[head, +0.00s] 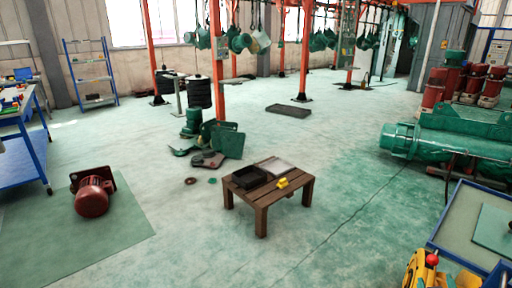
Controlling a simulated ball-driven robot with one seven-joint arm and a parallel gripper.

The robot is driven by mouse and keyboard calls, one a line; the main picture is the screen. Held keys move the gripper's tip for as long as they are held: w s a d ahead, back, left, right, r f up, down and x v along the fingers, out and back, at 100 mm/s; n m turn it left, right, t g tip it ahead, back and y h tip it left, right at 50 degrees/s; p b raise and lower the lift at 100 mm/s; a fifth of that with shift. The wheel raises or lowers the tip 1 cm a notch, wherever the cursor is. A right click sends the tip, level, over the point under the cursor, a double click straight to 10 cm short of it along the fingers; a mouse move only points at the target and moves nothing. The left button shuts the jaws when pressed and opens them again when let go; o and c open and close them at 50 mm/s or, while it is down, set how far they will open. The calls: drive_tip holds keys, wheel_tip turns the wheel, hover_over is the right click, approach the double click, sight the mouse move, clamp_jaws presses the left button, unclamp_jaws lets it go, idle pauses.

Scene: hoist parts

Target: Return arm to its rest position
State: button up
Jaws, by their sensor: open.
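My arm and my gripper do not clearly show in the head view, so I cannot see where the jaws are. A low wooden table (262,197) stands in the middle of the floor. On it are a black open tray (249,177), a pale flat panel (275,165) and a small yellow object (282,183).
A red motor (92,196) rests on a green mat (50,240) at left. A blue-framed bench (465,215) and a yellow object with a red knob (425,268) are at lower right. Green machinery (450,145) stands at right. Floor around the wooden table is mostly clear.

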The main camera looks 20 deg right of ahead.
drive_tip(key=s+a+f+g+y+p, duration=0.1)
drive_tip(key=s+a+f+g+y, duration=0.2)
drive_tip(key=s+a, duration=0.2)
drive_tip(key=s+a+f+n+g+y+p, duration=0.1)
drive_tip(key=s+a+f+g+y, duration=0.2)
drive_tip(key=a, duration=0.9)
drive_tip(key=s+a+f+n+g+y+p, duration=0.1)
drive_tip(key=s+a+f+g+y, duration=0.2)
drive_tip(key=s+a, duration=0.5)
drive_tip(key=shift+a+f+y, duration=0.2)
drive_tip(key=shift+f+y, duration=0.25)
drive_tip(key=shift+y, duration=0.65)
drive_tip(key=shift+s, duration=0.1)
drive_tip(key=shift+c, duration=0.5)
